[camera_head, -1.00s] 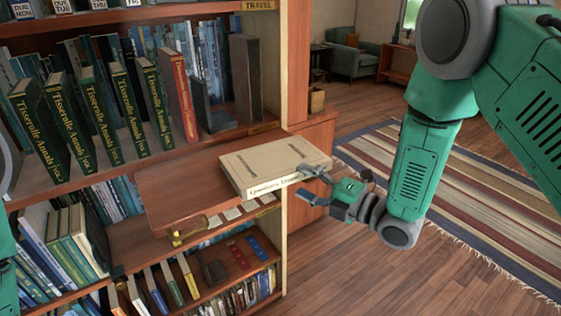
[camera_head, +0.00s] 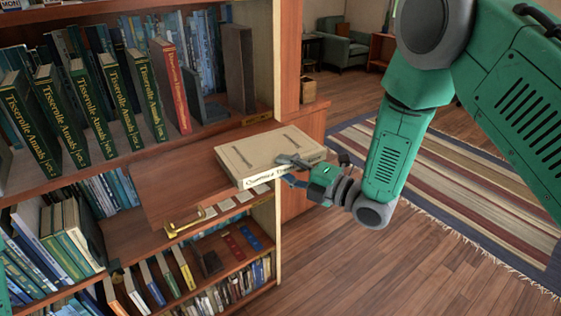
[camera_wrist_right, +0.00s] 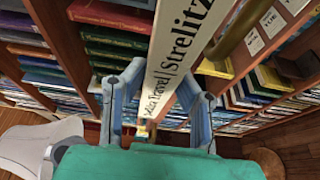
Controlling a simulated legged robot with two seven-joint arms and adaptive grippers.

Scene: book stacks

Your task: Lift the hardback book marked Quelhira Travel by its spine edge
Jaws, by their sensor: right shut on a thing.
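The cream hardback book (camera_head: 262,148) lies flat on a pull-out wooden board (camera_head: 165,180) in the head view, its lettered spine facing front right. My right gripper (camera_head: 288,168) is at the middle of that spine edge and shut on it, one finger over the top cover. In the right wrist view, the white spine (camera_wrist_right: 172,60) reads "Travel" and "Strelitz" and runs between the two blue-grey fingers of the right gripper (camera_wrist_right: 158,82). The finger under the book is mostly hidden in the head view. I cannot tell whether the book is clear of the board. My left gripper is out of view.
Dark green Tisserulle Annals volumes (camera_head: 93,110) and a red book (camera_head: 170,85) stand on the shelf behind. A brass handle (camera_head: 184,222) is on the board's front. More books fill the lower shelf. Open floor (camera_head: 400,255) and a striped rug (camera_head: 440,190) lie to the right.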

